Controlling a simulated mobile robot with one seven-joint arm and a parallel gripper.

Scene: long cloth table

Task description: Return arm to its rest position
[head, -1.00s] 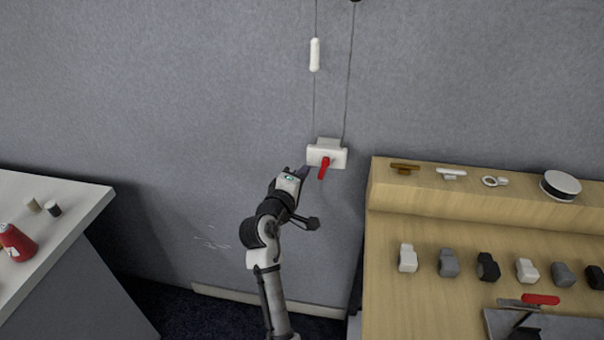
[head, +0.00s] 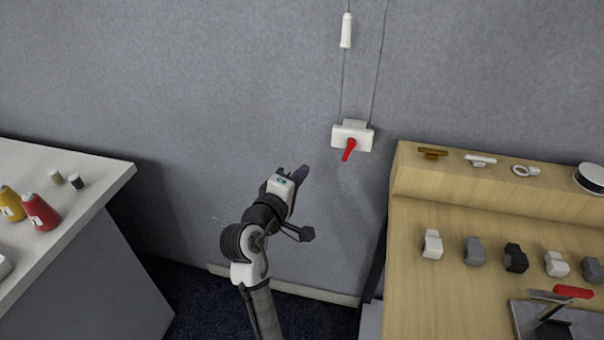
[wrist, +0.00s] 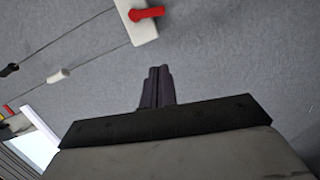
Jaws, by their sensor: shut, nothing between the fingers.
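My gripper (head: 301,173) is in front of the grey wall, left of and below a white wall box (head: 353,136) with a red lever (head: 348,150). The lever points down and slightly left in the head view. In the wrist view my gripper's fingers (wrist: 157,86) are together with nothing between them. The white box (wrist: 138,22) and red lever (wrist: 147,13) show above the fingers there, clear of them.
A white table (head: 105,172) with a red spool (head: 40,212) and a yellow spool (head: 11,204) stands at left. A wooden bench (head: 415,290) with several small blocks stands at right. A white cord pull (head: 346,30) hangs above the box. Dark floor lies between.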

